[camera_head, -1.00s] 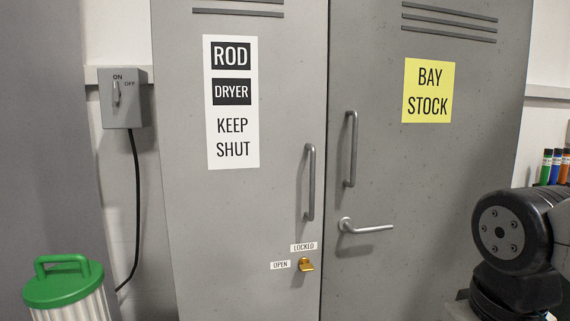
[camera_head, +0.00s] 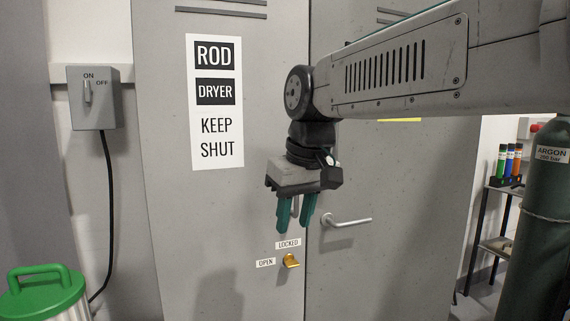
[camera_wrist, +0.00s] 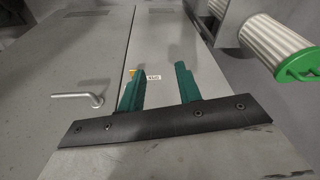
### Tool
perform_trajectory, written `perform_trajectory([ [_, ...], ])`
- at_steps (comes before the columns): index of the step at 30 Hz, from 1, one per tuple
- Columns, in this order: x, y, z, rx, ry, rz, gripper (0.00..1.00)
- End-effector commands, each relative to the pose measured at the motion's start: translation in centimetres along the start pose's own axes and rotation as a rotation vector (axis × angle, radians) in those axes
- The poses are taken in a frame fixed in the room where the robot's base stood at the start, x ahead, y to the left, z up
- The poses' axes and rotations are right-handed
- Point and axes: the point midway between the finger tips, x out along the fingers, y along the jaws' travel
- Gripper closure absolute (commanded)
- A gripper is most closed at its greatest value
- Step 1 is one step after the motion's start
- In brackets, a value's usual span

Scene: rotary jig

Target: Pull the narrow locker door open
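The narrow locker door (camera_head: 170,200) is grey, shut, and carries a white ROD DRYER KEEP SHUT sign (camera_head: 215,102). Its upright bar handle (camera_head: 296,207) is mostly hidden behind my gripper. A brass turn knob (camera_head: 290,261) sits below, with a LOCKED label (camera_head: 288,243) above it and an OPEN label (camera_head: 265,263) to its left; I cannot tell which it points to. My gripper (camera_head: 294,226) hangs fingers down in front of the handle, above the knob. In the wrist view its green fingers (camera_wrist: 159,70) are apart with nothing between them.
The wider door (camera_head: 390,200) with a lever handle (camera_head: 345,221) is shut beside it. A switch box (camera_head: 93,97) with a cable is on the left wall. A green-lidded bin (camera_head: 42,290) stands lower left, an ARGON cylinder (camera_head: 540,220) at right.

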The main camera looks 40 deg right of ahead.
Motion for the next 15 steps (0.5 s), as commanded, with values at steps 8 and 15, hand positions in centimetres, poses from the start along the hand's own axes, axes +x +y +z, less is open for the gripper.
perform_trajectory([
  [8, -7.7, 8.7, -13.1, 0.034, 0.126, 0.023, 0.66],
  [15, -8.5, 11.0, -15.6, 0.029, 0.156, 0.032, 0.66],
])
